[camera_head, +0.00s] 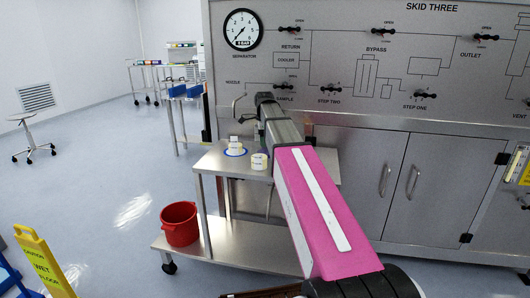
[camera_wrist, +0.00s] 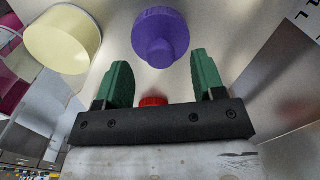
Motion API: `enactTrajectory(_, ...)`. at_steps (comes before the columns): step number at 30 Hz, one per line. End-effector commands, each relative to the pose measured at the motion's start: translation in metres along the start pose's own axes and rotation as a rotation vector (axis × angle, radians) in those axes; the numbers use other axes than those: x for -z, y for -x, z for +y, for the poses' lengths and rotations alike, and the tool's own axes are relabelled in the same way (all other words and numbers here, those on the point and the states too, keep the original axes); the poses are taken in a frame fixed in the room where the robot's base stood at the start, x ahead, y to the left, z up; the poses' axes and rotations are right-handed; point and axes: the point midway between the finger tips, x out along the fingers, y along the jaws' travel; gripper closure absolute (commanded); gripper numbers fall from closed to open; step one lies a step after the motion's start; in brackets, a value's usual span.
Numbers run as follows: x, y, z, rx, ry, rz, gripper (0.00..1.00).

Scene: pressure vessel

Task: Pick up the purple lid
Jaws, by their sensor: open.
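The purple lid (camera_wrist: 160,38) shows in the wrist view, just beyond the fingertips and roughly centred between them. It is round with a ridged rim and a smaller round part facing the camera. My gripper (camera_wrist: 161,62) is open, its two green fingers apart on either side below the lid, and nothing is gripped. In the head view my pink and grey arm reaches over the steel cart (camera_head: 235,256) toward the panel. The lid cannot be made out there, and my arm hides part of the cart top.
A cream cylinder (camera_wrist: 63,40) is left of the lid. A small red round thing (camera_wrist: 153,101) shows between the finger bases. Cream containers (camera_head: 259,161) stand on the cart top; a red bucket (camera_head: 180,224) is on its lower shelf. The skid panel (camera_head: 350,65) rises behind.

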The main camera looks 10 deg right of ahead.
Motion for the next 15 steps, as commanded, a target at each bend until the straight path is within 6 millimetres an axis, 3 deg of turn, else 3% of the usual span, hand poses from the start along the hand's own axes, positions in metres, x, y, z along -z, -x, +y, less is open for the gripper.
enactTrajectory(5, 0.0, -0.023, 0.0, -0.001, 0.0, 0.0, 0.37)
enactTrajectory(12, 0.0, -0.025, 0.0, 0.001, 0.0, 0.0, 0.37)
enactTrajectory(13, 0.0, -0.025, 0.0, 0.001, 0.0, 0.0, 0.41)
enactTrajectory(15, 0.0, -0.025, 0.0, 0.001, 0.0, 0.0, 0.63)
